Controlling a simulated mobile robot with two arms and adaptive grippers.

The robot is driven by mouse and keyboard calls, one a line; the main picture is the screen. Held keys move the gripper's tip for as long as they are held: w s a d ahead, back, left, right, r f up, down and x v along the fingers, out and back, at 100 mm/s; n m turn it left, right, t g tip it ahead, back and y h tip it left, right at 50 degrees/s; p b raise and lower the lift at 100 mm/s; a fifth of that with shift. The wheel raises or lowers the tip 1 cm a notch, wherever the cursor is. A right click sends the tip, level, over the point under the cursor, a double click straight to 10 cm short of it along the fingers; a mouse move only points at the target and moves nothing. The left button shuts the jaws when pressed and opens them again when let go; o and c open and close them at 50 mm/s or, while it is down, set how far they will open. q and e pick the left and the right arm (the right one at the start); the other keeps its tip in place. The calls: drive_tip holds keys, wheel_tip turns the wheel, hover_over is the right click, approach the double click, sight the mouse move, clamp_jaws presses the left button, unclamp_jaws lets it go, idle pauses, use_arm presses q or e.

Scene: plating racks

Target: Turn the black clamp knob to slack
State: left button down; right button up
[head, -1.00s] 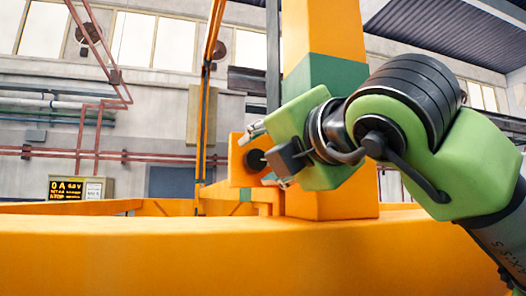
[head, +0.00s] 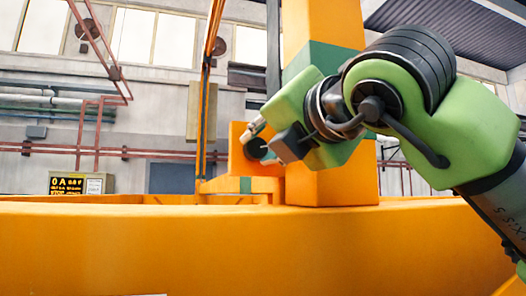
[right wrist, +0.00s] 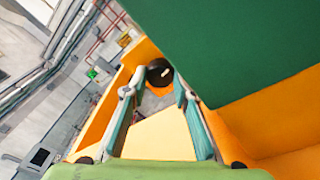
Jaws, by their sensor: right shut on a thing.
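The black clamp knob (head: 257,149) is on an orange block beside the orange post in the head view. It is round and dark, partly covered by my gripper. In the right wrist view the knob (right wrist: 157,70) shows a small pale mark on its face and lies between the fingertips. My right gripper (head: 262,145), on its green and black arm, reaches in from the right and is shut on the knob; its fingers (right wrist: 154,92) also show in the wrist view. My left gripper is not in view.
The orange post (head: 325,185) with a green band stands close by the gripper. A wide orange beam (head: 200,245) crosses the foreground. A large green surface (right wrist: 240,40) fills the upper right of the wrist view.

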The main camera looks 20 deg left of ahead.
drive_tip(key=n+b, duration=0.1)
drive_tip(key=n, duration=0.1)
drive_tip(key=shift+n, duration=0.4)
drive_tip(key=n, duration=0.3)
drive_tip(key=shift+h, duration=0.4)
drive_tip(key=n, duration=0.4)
drive_tip(key=shift+a+r+h+b, duration=0.1)
drive_tip(key=shift+h+b, duration=0.2)
drive_tip(key=shift+h, duration=0.1)
drive_tip(key=shift+s+n+h, duration=0.1)
drive_tip(key=shift+n+h, duration=0.2)
drive_tip(key=shift+n, duration=1.9)
drive_tip(key=shift+a, duration=0.1)
drive_tip(key=o, duration=1.1)
